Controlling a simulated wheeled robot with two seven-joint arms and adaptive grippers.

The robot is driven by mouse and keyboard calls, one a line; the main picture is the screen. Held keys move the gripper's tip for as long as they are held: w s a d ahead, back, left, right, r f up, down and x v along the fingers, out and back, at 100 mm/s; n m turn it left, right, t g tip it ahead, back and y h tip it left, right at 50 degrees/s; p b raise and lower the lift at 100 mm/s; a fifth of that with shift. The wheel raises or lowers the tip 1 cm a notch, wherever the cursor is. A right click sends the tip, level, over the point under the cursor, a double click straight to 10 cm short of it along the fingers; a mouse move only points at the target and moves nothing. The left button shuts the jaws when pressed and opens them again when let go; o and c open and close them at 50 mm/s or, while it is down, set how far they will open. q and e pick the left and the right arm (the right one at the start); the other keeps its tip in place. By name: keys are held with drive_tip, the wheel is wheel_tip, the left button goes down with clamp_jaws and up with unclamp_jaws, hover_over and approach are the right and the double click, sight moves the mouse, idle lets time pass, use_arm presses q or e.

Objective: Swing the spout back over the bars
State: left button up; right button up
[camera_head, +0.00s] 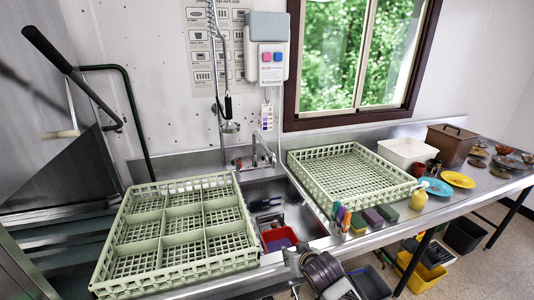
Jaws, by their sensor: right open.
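The metal tap spout (263,149) stands at the back of the sink (287,197), in front of the wall. It looks turned toward the back and right rim. A dark barred piece (265,203) lies in the sink's back part; I cannot tell exactly what it is. A red tub (279,238) sits in the front of the basin. My right gripper (316,268) shows at the bottom middle, by the counter's front edge, open and well short of the spout. Its fingers are hard to make out. My left gripper is out of view.
A green divided rack (180,232) stands left of the sink, another green rack (350,175) right of it. A spray hose (226,108) hangs above the tap. Brushes (342,218), sponges (380,215) and a yellow bottle (419,197) line the right counter's front edge.

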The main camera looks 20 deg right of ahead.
drive_tip(key=w+r+m+t, duration=0.1)
drive_tip(key=w+r+t, duration=0.3)
drive_tip(key=w+r, duration=0.65)
drive_tip(key=t+y, duration=0.1)
drive_tip(key=t, duration=0.3)
approach(269, 152)
drive_tip(key=shift+s+d+f, duration=0.2)
drive_tip(key=shift+s+f, duration=0.05)
drive_tip(key=shift+s, duration=0.35)
drive_tip(key=shift+s+d+f, duration=0.25)
drive_tip(key=shift+s, duration=0.35)
drive_tip(key=shift+w, duration=0.1)
drive_tip(key=shift+w+a+p, duration=0.15)
drive_tip(key=shift+w+p, duration=0.45)
drive_tip(key=shift+w, duration=2.75)
drive_tip(key=shift+w+a+p, duration=0.1)
drive_tip(key=shift+w+p, duration=0.45)
drive_tip(key=shift+w, duration=2.85)
clamp_jaws()
